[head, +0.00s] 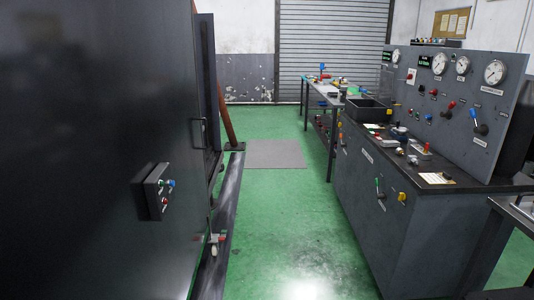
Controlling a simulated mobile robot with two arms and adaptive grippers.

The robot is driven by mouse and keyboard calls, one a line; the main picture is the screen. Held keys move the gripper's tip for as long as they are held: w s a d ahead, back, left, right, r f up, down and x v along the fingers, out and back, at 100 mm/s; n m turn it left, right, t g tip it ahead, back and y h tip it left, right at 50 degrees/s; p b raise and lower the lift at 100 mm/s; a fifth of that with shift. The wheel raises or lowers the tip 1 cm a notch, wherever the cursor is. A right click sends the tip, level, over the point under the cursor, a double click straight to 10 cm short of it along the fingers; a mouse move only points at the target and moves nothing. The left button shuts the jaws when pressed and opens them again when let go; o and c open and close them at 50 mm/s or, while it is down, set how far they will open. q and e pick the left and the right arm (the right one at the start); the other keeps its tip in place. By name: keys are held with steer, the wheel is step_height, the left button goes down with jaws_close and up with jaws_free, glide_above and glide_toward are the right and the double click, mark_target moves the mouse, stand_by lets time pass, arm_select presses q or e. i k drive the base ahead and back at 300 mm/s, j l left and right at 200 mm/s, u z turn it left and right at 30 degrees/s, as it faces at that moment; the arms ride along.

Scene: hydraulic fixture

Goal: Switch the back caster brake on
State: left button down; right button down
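No part that I can clearly make out as a caster brake is in view. A small red and pale fitting (215,243) sits low beside the dark cabinet, near the floor rail; it is too small to tell what it is. A metal frame, perhaps a cart (515,208), is cut off at the lower right edge, and no wheels of it show. Neither of my grippers is in view.
A dark cabinet (95,100) with a button box (158,190) fills the left. A grey hydraulic bench (375,215) with a gauge panel (455,100) stands right. A workbench (332,100) is behind it. Green floor (265,215) is clear between, with a grey mat (274,154).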

mark_target(221, 239)
steer(key=i+l, duration=0.1)
steer(key=i, duration=2.15)
steer(key=i+u, duration=0.25)
steer(key=i, duration=0.15)
steer(key=i+l+u, duration=0.5)
steer(key=i, duration=0.25)
steer(key=j, duration=0.1)
